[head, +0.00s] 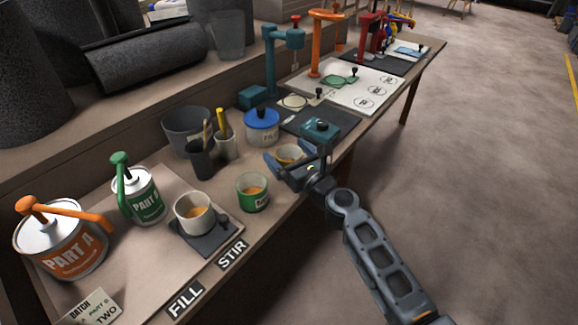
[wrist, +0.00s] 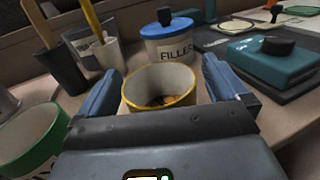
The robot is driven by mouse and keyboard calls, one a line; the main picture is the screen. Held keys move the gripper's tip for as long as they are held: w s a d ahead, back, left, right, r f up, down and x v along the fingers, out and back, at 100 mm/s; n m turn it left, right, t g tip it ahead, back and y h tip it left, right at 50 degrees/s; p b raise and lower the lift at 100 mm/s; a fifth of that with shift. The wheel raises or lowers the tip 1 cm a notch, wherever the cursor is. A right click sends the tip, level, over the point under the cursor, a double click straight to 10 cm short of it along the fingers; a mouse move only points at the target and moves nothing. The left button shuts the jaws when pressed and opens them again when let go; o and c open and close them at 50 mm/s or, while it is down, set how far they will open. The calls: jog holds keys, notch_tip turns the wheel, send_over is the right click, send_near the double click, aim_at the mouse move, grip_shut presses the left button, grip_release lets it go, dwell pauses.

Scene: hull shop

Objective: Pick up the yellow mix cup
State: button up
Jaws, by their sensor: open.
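The yellow mix cup (wrist: 160,84) has a yellow rim and a pale inside with some dark and amber stuff at the bottom. It stands upright on the bench between the two blue fingers of my gripper (wrist: 160,92) in the wrist view. The fingers lie on either side of it, and a small gap seems to show at each side. In the head view the yellow mix cup (head: 288,152) is partly hidden by my gripper (head: 284,166), which reaches in from the right. My gripper is open, and the lower front of the cup is hidden.
A green cup (head: 253,192) stands left of my gripper, near the bench edge. A blue-lidded filler tub (head: 262,128) stands behind the yellow cup. A teal block-shaped device (head: 320,132) is close on the right. A white cup (head: 194,212) sits on a dark pad.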

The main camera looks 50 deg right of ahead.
jog(key=shift+w+d, duration=0.15)
jog(key=shift+w, duration=0.5)
jog(key=shift+c, duration=0.4)
jog(key=c, duration=0.9)
jog(key=shift+r, duration=0.1)
jog(key=shift+c, duration=0.2)
jog(key=shift+r+p, duration=0.45)
jog(key=shift+p, duration=0.1)
jog(key=s+d+r+p, duration=0.5)
jog(key=s+r+p, duration=0.1)
jog(key=s+r, duration=0.4)
jog(key=shift+s+d, duration=0.15)
jog(key=shift+d, duration=0.15)
